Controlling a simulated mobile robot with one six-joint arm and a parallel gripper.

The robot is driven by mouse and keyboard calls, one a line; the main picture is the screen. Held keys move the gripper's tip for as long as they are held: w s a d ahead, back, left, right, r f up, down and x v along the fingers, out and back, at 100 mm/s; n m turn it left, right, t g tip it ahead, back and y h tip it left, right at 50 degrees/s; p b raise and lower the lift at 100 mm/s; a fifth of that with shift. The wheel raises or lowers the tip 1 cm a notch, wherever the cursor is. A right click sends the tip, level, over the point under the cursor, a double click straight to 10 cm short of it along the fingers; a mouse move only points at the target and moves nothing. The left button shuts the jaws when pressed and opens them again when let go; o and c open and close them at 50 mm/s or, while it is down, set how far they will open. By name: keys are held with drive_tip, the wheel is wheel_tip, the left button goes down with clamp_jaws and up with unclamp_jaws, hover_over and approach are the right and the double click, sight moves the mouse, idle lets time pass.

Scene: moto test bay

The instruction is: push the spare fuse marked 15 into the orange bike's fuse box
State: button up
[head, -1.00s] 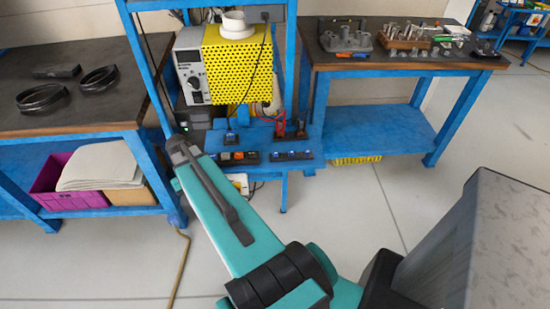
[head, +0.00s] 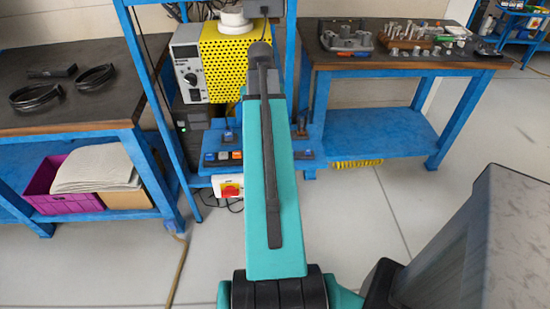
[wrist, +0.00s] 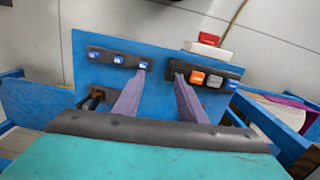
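In the wrist view my gripper (wrist: 160,73) is open, its two purple-grey fingers apart with nothing seen between them. It is over a blue shelf (wrist: 90,72). Left of the fingers a dark strip (wrist: 102,55) carries several small blue pieces (wrist: 119,60). At the right finger a second dark strip (wrist: 228,70) holds an orange piece (wrist: 197,77), a grey piece (wrist: 213,81) and a blue one (wrist: 231,85). No number 15 is readable, so I cannot tell which piece is the fuse. No orange bike is identifiable. In the head view my arm hides the gripper.
A yellow perforated guard (head: 222,55) and a grey control unit (head: 186,70) stand behind the shelf. Benches stand left (head: 90,115) and right (head: 390,62). The floor (head: 350,220) is clear at centre.

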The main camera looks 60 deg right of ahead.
drive_tip(key=shift+m, duration=0.5)
drive_tip(key=s+d+r, duration=0.2)
drive_tip(key=s, duration=0.1)
drive_tip(key=shift+d, duration=0.4)
drive_tip(key=shift+f, duration=0.1)
drive_tip(key=shift+f, duration=4.3)
drive_tip(key=shift+p, duration=0.3)
drive_tip(key=shift+w+f+p, duration=0.1)
drive_tip(key=shift+f+p, duration=0.55)
drive_tip(key=shift+f, duration=1.95)
clamp_jaws()
